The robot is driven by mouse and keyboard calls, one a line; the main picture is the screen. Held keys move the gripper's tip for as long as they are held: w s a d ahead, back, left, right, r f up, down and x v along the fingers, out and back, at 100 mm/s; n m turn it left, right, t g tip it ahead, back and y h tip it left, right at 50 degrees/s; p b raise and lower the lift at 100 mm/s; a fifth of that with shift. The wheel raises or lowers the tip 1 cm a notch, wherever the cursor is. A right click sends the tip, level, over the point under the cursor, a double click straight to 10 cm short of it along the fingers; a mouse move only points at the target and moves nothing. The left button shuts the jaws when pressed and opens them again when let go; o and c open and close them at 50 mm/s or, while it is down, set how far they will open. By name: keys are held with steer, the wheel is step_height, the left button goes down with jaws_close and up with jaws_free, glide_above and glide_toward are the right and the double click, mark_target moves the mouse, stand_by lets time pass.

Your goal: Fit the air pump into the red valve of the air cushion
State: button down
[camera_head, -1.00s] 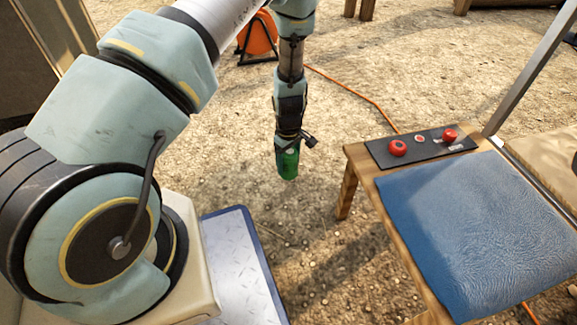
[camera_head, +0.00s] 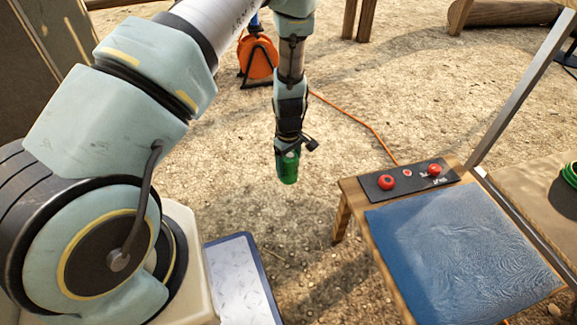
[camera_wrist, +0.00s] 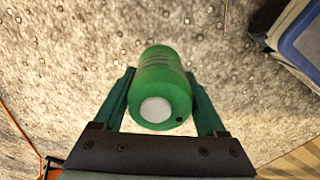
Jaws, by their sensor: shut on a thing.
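My gripper (camera_head: 287,150) is shut on the green air pump (camera_head: 287,168) and holds it hanging over the bare ground, left of the wooden table. In the wrist view the pump (camera_wrist: 160,88) is a green cylinder with a pale round end, between the two green fingers of my gripper (camera_wrist: 160,100). The blue air cushion (camera_head: 455,245) lies flat on the table. On a black strip (camera_head: 408,182) behind it are a larger red ring-shaped part (camera_head: 387,182), a small red part (camera_head: 407,173) and a red knob (camera_head: 434,169). I cannot tell which is the valve.
The wooden table (camera_head: 350,190) stands at the right, with a grey metal strut (camera_head: 522,85) rising behind it. A green coil (camera_head: 571,172) is at the right edge. An orange reel (camera_head: 257,58) stands behind, its orange cable (camera_head: 350,116) running toward the table. Ground between pump and table is clear.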

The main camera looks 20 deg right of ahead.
step_height(320, 180, up, 19)
steer(key=p, duration=1.6)
steer(key=shift+r, duration=0.2)
steer(key=s+d+p, duration=0.6)
steer(key=s+d, duration=1.3)
steer(key=s, duration=0.1)
steer(key=shift+s, duration=0.4)
